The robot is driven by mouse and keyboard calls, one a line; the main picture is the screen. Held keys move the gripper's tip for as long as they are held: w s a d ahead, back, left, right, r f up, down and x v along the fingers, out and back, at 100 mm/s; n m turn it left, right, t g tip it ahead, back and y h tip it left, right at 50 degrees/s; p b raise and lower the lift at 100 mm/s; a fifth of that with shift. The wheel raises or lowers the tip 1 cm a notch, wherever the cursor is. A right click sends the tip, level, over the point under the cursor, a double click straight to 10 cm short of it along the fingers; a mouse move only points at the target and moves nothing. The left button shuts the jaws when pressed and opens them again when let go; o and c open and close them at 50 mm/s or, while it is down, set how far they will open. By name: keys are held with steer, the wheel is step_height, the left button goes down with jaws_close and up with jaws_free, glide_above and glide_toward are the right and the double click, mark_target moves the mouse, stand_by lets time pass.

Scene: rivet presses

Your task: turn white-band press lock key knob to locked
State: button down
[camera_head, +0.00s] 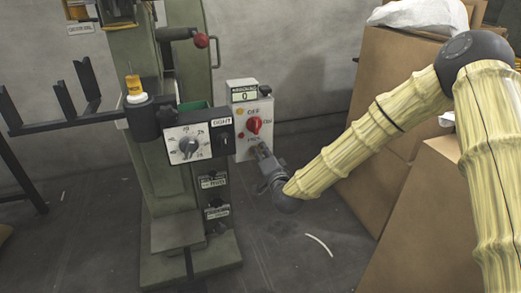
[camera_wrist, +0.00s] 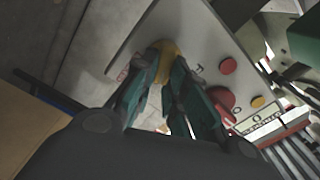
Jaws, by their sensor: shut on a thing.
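The press (camera_head: 165,150) is green-grey; its yellow lamp (camera_head: 134,85) stands above a white band (camera_head: 137,98). A pale control box (camera_head: 240,153) on its right side carries a counter and a red rotary switch (camera_head: 253,126). My gripper (camera_head: 262,152) is at the lower right of this box. In the wrist view its dark green fingers (camera_wrist: 164,82) are shut on a yellow knob (camera_wrist: 168,49) on the box's face. I take this to be the lock key knob; the head view hides it behind my gripper. Its exact angle cannot be told.
A black box with a white dial (camera_head: 188,144) sits left of the control box. A red-balled lever (camera_head: 200,40) is above. Cardboard boxes (camera_head: 375,100) stand at the right, behind my arm. In the wrist view a red button (camera_wrist: 228,66) is close beside the fingers.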

steer(key=m, duration=0.4)
steer(key=shift+d+f+m, duration=0.1)
steer(key=shift+f+m, duration=0.2)
steer(key=shift+f, duration=0.05)
stand_by(0.4)
steer(key=c, duration=1.4)
jaws_free()
steer(key=shift+c, duration=0.2)
steer(key=v, duration=1.2)
